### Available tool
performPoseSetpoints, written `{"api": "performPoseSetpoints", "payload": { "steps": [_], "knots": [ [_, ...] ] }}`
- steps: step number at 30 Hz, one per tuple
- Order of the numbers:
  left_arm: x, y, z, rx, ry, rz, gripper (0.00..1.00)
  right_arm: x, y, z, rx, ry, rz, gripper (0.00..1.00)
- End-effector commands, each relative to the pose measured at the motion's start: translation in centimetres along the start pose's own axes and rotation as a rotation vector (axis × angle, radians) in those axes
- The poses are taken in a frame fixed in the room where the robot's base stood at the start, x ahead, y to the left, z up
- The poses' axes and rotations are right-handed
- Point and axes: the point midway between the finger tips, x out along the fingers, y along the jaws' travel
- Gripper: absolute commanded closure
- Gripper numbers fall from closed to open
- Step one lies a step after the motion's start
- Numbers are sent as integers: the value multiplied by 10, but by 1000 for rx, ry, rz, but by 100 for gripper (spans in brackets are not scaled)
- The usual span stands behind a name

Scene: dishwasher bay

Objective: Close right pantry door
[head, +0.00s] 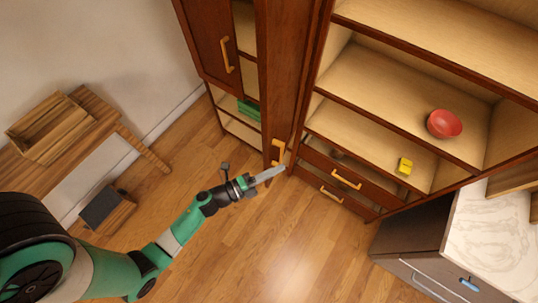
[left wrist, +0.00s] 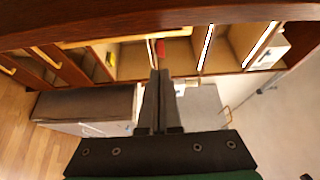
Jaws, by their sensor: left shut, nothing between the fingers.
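The pantry is a tall red-brown wooden cabinet. Its left door (head: 205,42) has a yellow handle (head: 226,56). A second tall panel, which looks like the right door (head: 290,75), juts out toward the room and has a yellow handle (head: 277,152) low down. Pale shelves show in the gap between the two. My left gripper (head: 282,169) is shut and empty, its tips close to the low handle; contact cannot be told. In the left wrist view, its fingers (left wrist: 155,102) point toward a red-brown wooden panel (left wrist: 210,15) across the top. My right gripper is not in view.
Open shelves at right hold a red bowl (head: 444,124) and a yellow object (head: 403,166), above drawers (head: 345,178). A white-topped counter (head: 495,235) stands lower right. A wooden table (head: 75,135) stands left.

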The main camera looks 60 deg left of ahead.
Motion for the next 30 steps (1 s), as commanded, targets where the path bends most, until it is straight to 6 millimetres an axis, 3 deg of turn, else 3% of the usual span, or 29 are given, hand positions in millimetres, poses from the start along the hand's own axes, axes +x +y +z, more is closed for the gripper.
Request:
{"api": "performPoseSetpoints", "payload": {
  "steps": [8, 12, 16, 30],
  "knots": [
    [59, 0, 1, -1, 0, -2, 100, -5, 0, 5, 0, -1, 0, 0],
    [39, -2, 23, -2, -8, 2, 100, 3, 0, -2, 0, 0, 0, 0],
    [32, -1, 30, -2, -5, 1, 100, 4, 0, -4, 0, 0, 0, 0],
    [30, 0, 31, -1, -1, 1, 100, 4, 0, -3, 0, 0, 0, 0]
  ]
}}
